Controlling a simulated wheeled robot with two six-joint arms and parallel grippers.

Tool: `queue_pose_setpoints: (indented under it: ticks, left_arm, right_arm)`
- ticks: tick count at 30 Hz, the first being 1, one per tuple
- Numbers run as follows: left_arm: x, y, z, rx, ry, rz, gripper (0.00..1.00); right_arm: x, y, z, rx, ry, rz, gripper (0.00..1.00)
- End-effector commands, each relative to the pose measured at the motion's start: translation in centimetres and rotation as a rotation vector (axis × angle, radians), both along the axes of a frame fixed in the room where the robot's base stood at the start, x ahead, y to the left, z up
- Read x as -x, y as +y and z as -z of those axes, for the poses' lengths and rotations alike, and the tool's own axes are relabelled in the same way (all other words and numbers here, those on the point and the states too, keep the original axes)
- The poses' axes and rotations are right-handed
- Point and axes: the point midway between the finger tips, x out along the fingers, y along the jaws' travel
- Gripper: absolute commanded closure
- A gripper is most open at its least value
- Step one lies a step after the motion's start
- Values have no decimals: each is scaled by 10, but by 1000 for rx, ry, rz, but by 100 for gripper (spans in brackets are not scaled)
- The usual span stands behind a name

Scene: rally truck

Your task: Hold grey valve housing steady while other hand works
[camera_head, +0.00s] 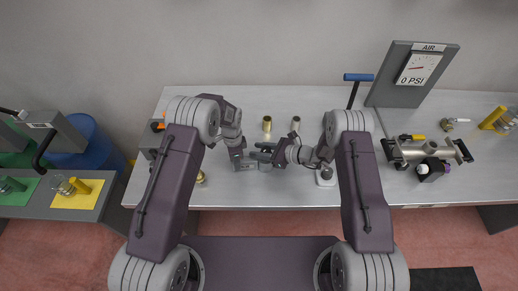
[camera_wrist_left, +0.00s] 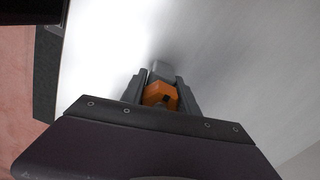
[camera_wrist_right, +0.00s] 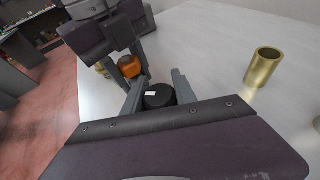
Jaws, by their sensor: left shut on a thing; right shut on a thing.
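My right gripper (camera_wrist_right: 157,92) is shut on a round black part (camera_wrist_right: 159,96) with a small white label. In the head view, my left gripper (camera_head: 245,163) and my right gripper (camera_head: 262,153) are close together over the table. The fingers hide much of both parts, and I cannot tell whether they touch.
Brass cylinders stand on the grey table (camera_head: 300,195); one (camera_wrist_right: 263,67) is right of my right gripper. A pressure gauge board (camera_head: 412,75) reads 0 PSI, beside a blue-handled pump (camera_head: 358,77). A metal pipe assembly (camera_head: 428,151) lies at right.

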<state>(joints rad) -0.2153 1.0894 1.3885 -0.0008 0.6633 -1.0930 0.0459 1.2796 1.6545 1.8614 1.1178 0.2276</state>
Motion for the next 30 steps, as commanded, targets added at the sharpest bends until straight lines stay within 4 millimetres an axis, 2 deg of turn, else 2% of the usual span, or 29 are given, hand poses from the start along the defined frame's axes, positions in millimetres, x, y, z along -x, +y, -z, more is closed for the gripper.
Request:
queue_pose_setpoints:
  ticks: [17, 18, 20, 21, 26, 29, 30]
  left_arm:
    - [0, 0, 0, 0, 1, 0, 100]
    - [0, 0, 0, 0, 1, 0, 100]
    - [0, 0, 0, 0, 1, 0, 100]
    - [0, 0, 0, 0, 1, 0, 100]
    - [0, 0, 0, 0, 0, 0, 100]
    - [0, 0, 0, 0, 0, 0, 100]
    - [0, 0, 0, 0, 0, 0, 100]
  right_arm:
    - [0, 0, 14, 0, -1, 0, 100]
    - [0, 0, 15, 0, -1, 0, 61]
    - [0, 0, 15, 0, -1, 0, 45]
    - [0, 0, 15, 0, -1, 0, 42]
    - [0, 0, 15, 1, 0, -1, 42]
    - [1, 0, 16, 1, 2, -2, 18]
    - [1, 0, 16, 1, 2, -2, 7]
